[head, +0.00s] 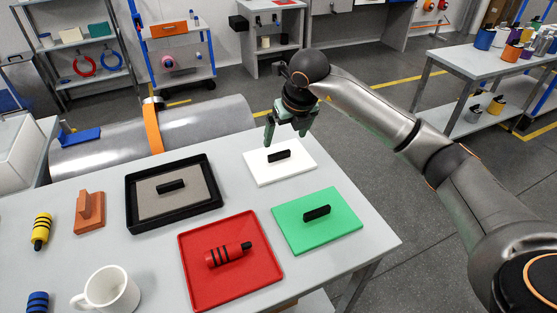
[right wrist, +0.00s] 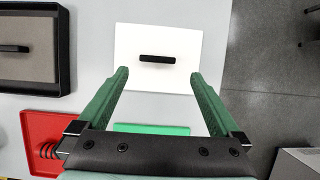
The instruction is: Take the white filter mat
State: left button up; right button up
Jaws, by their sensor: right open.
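The white filter mat (head: 262,168) lies flat on the far right part of the grey table, with a black bar handle (head: 279,155) standing on its middle. It also shows in the right wrist view (right wrist: 180,78), with its handle (right wrist: 157,58) lying crosswise beyond my fingertips. My right gripper (head: 289,139) is open and empty above the mat's far side. In the right wrist view its two green fingers (right wrist: 158,72) point toward the mat, with the handle between and ahead of them. My left gripper is not in view.
A green mat (head: 335,234) with a black handle lies nearer. A red tray (head: 190,262) holds a red cylinder with black rings. A black tray (head: 133,205) holds a grey mat. A white mug (head: 108,287) stands near the front. A large metal cylinder (head: 205,120) lies behind the table.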

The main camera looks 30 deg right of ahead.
aim_at(279, 153)
jog(key=x, duration=0.7)
jog(key=shift+a+f, duration=0.25)
jog(key=shift+f, duration=0.2)
jog(key=c, duration=1.2)
